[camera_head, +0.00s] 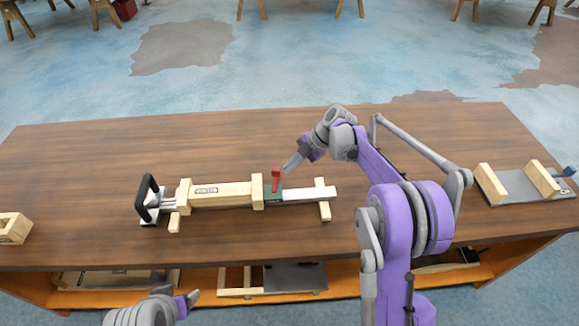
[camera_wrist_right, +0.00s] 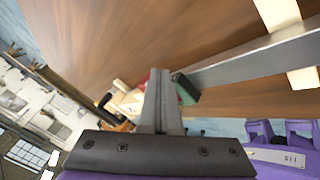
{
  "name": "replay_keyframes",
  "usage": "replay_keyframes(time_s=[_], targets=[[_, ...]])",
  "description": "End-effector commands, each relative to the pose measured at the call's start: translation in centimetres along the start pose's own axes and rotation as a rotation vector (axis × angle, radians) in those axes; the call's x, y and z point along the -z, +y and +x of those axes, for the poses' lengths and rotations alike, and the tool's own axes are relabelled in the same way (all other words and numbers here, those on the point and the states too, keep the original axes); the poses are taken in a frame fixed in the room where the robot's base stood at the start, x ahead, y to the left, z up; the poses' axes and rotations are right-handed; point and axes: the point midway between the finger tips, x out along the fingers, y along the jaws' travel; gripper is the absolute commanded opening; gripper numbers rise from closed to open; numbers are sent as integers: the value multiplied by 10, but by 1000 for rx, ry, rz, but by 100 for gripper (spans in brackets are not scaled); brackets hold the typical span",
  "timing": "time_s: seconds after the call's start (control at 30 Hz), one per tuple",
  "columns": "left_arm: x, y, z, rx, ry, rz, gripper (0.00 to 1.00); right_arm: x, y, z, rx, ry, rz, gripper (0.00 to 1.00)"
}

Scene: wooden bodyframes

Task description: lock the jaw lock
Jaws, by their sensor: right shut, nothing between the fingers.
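The wooden device (camera_head: 222,195) lies lengthwise on the table, with a black handle (camera_head: 147,194) at its left end and a metal bar (camera_head: 309,195) running out to the right. A dark green block (camera_head: 272,193) with a red lever (camera_head: 276,178) sits on the bar beside the wooden body. The lever stands upright. My right gripper (camera_head: 290,166) is shut and empty, just right of the red lever; I cannot tell if they touch. In the right wrist view my shut fingers (camera_wrist_right: 161,100) hide most of the red lever; the green block (camera_wrist_right: 186,90) shows beside them. My left gripper (camera_head: 190,299) is low, before the table's front edge, its fingers unclear.
A grey plate with wooden blocks (camera_head: 543,178) and a blue handle stands at the table's right end. A wooden piece (camera_head: 14,228) lies at the left end. A lower shelf (camera_head: 340,284) holds more parts. The back of the table (camera_head: 180,145) is clear.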

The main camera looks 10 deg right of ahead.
Motion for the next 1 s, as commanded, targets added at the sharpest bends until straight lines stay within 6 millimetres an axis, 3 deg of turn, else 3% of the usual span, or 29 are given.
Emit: replay_keyframes(time_s=[0.4,1.0], targets=[[4,0,-3,0,3,0,67,2,12,6,-6,-5,10,0],[4,0,-4,0,3,0,67,2,14,9,-6,-4,10,0]])
